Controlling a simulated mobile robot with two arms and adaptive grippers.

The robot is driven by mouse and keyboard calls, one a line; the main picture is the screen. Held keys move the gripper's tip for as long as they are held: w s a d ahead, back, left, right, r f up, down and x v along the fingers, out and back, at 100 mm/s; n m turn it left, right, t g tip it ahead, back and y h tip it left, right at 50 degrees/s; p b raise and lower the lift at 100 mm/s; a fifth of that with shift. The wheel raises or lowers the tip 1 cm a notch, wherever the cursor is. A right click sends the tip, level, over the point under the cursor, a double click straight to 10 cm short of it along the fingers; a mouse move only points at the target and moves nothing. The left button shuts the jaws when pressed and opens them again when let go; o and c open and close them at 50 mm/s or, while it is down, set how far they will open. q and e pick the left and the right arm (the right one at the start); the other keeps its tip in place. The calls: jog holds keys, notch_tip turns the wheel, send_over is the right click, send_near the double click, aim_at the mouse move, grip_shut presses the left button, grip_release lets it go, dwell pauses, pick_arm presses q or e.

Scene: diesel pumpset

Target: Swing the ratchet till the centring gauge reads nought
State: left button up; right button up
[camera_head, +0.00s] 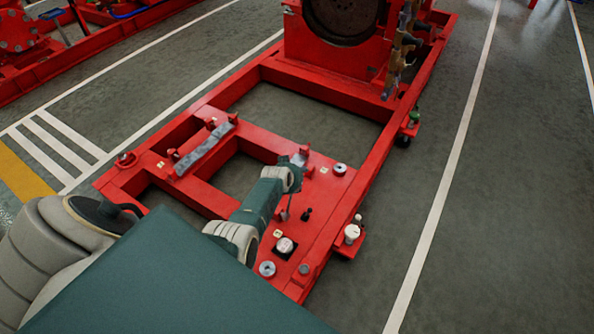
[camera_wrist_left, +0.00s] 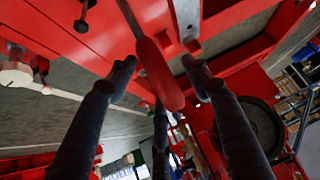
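In the left wrist view a ratchet-like tool with a red grip (camera_wrist_left: 158,72) and a thin metal shank lies between the two dark fingers of my left gripper (camera_wrist_left: 157,68). The fingers stand apart with a gap on each side of the grip. In the head view my left arm reaches over the red base frame, and its wrist hides most of the gripper and tool. A round pale dial (camera_head: 285,245) on a black square, possibly the gauge, sits on the frame; its reading is too small to tell. My right gripper is not in view.
The red base frame (camera_head: 335,205) has open bays. A grey bar (camera_head: 205,150), a black knob (camera_head: 306,213) and silver discs (camera_head: 340,169) (camera_head: 267,268) are on it. A white-topped part (camera_head: 351,232) is on a side bracket. Red machinery (camera_head: 335,45) stands behind; floor at right is clear.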

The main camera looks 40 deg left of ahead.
pick_arm(q)
jog(key=shift+s, duration=0.1)
jog(key=v, duration=1.2)
jog(key=shift+c, duration=0.3)
dwell(1.3)
